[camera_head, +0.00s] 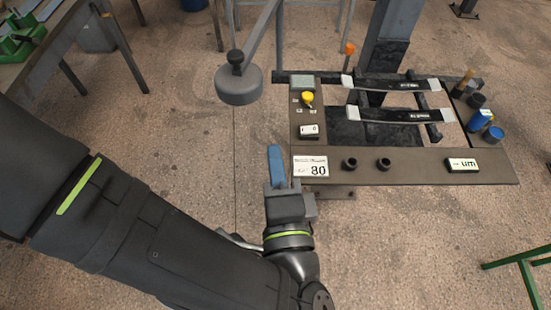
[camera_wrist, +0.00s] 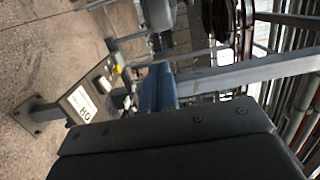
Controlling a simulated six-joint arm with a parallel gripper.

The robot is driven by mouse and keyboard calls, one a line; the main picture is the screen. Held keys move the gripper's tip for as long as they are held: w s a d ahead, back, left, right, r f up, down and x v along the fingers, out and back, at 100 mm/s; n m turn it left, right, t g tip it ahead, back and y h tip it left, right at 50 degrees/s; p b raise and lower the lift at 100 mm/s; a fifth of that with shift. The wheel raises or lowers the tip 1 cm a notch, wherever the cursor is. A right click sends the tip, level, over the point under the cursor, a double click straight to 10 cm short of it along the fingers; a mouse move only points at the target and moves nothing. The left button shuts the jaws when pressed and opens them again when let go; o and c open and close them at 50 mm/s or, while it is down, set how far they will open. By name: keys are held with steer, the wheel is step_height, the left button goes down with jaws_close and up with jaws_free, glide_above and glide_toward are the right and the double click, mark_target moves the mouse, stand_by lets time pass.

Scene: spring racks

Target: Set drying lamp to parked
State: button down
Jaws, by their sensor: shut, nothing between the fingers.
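The drying lamp appears to be the round grey head (camera_head: 239,88) on a long grey arm, with a dark knob (camera_head: 235,57) on top. In the head view it hangs over bare floor, left of the work plate. My gripper (camera_head: 275,148) has blue fingers, shut and empty, just left of the plate's front left corner. The lamp head is farther away, up and left of the fingertips, and apart from them. In the wrist view the blue fingers (camera_wrist: 158,72) are together, and a grey rounded shape (camera_wrist: 158,14), possibly the lamp head, shows beyond them.
The dark work plate (camera_head: 420,172) carries an 80 label (camera_head: 311,166), a yellow knob (camera_head: 307,97) and two dark strips (camera_head: 400,115). An orange-topped lever (camera_head: 349,49) and a grey post (camera_head: 388,40) stand behind. A grey table (camera_head: 60,40) is at upper left. Floor between is clear.

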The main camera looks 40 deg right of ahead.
mark_target(224, 97)
steer(key=s+d+n+t+y, duration=0.1)
steer(key=s+d+n+y, duration=0.1)
steer(key=s+d, duration=0.1)
steer(key=shift+t+y, duration=0.3)
steer(key=shift+w+a+r+x, duration=0.15)
steer(key=shift+a+x, duration=0.15)
steer(key=shift+x, duration=1.8)
steer(key=shift+w+a+r+x, duration=0.15)
steer(key=shift+a+x, duration=0.1)
steer(key=shift+x, duration=1.8)
steer(key=shift+w+a+r+x, duration=0.15)
steer(key=shift+a+x, duration=0.15)
steer(key=shift+x, duration=1.8)
steer(key=shift+f, duration=0.1)
steer(key=w+a, duration=0.2)
steer(key=w, duration=0.1)
steer(key=w+a, duration=0.2)
steer(key=shift+w, duration=0.25)
steer(key=shift+w+a, duration=0.2)
steer(key=shift+a, duration=0.05)
steer(key=shift+a, duration=0.1)
steer(key=shift+s+a, duration=0.15)
steer(key=shift+s, duration=0.05)
